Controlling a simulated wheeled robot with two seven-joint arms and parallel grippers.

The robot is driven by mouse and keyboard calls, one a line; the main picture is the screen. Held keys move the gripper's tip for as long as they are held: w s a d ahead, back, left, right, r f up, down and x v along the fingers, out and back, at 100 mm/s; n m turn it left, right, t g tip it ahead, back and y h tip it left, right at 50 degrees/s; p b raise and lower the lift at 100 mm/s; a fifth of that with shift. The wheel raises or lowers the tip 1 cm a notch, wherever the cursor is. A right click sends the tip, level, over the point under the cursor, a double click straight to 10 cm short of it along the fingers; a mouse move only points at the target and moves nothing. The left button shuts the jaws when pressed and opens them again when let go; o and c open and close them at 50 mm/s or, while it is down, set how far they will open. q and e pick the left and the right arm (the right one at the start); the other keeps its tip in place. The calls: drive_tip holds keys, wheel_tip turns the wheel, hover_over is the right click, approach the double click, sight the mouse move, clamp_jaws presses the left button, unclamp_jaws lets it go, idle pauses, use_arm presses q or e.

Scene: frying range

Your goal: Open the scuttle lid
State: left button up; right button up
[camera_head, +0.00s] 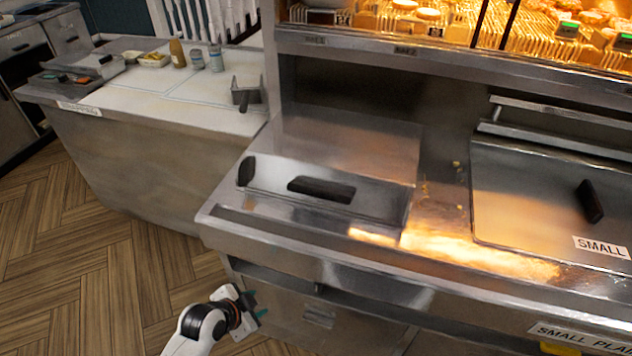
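A metal lid (375,201) with a long dark handle (321,189) lies on the left part of the steel range, and looks shut. A dark end piece (246,171) stands at its left end. A second flat metal panel (520,205) with a dark handle (590,201) and a "SMALL" label lies to the right. I cannot tell for sure which one is the scuttle lid. My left gripper (257,303) is low in front of the range's cabinet front, apart from both handles. Its teal fingertips look spread, with nothing between them. My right gripper is out of view.
The range's front edge (330,246) lies between my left gripper and the lids. A lit food display (440,25) overhangs the back. A counter (150,95) with bottles and a metal holder (246,92) stands at the left. The wooden floor (90,265) is clear.

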use_arm(q)
drive_tip(key=w+d+r+m+t+h+p, duration=0.15)
drive_tip(key=r+m, duration=0.25)
drive_tip(key=r, duration=0.5)
drive_tip(key=w+d+r+m+h, duration=0.1)
drive_tip(key=w+d+r+m, duration=0.2)
drive_tip(key=r, duration=0.5)
drive_tip(key=m+t+h, duration=0.1)
drive_tip(key=m+h, duration=0.2)
drive_tip(key=m, duration=0.3)
approach(314, 194)
drive_tip(key=p+x, duration=0.2)
drive_tip(key=x, duration=0.7)
drive_tip(key=shift+w+d, duration=0.15)
drive_tip(key=shift+w, duration=0.05)
drive_tip(key=shift+w+d+f, duration=0.3)
drive_tip(key=shift+w+d, duration=0.15)
clamp_jaws()
